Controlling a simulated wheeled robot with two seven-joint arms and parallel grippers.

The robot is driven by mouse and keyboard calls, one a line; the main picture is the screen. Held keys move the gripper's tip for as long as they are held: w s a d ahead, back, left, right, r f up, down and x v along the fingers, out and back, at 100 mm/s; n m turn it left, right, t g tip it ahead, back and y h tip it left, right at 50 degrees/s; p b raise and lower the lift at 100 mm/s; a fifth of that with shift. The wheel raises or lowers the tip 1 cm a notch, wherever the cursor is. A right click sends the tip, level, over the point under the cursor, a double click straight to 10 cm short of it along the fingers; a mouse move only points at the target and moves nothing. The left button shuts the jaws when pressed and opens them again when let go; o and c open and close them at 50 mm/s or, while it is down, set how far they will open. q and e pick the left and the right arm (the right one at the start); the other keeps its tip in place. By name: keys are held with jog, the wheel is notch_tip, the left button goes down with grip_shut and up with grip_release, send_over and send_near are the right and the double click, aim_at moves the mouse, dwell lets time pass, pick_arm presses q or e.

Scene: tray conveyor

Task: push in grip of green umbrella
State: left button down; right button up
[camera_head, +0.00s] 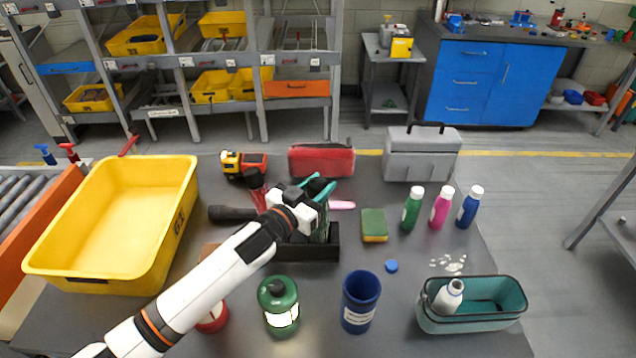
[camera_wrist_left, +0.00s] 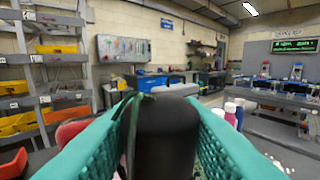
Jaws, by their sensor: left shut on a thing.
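My left gripper (camera_head: 318,187) reaches in from the left over the middle of the table. Its teal fingers are shut on the black grip of the green umbrella. In the left wrist view the black grip (camera_wrist_left: 168,130) fills the space between the two fingers, and a dark green strap hangs beside it. In the head view a little of the dark green umbrella (camera_head: 322,226) shows below the gripper, above a black open box (camera_head: 318,247). The gripper and my arm hide much of the umbrella, so I cannot tell how far its grip is pushed in. My right gripper is not in view.
A yellow tub (camera_head: 180,225) stands left. A red case (camera_head: 321,161) and grey toolbox (camera_head: 420,157) stand behind. A sponge (camera_head: 374,226) and several bottles are right. A green canister (camera_head: 279,305), blue cup (camera_head: 358,302) and teal basket (camera_head: 500,318) are in front.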

pick_arm(q)
jog(key=shift+f, duration=0.35)
jog(key=c, duration=1.3)
grip_release()
jog(key=o, duration=0.4)
jog(key=shift+c, duration=0.2)
jog(key=shift+r, duration=0.1)
jog(key=shift+s+a, duration=0.3)
jog(key=shift+s, duration=0.05)
jog(key=b+v, duration=0.2)
jog(key=v, duration=0.9)
jog(key=shift+r, duration=0.1)
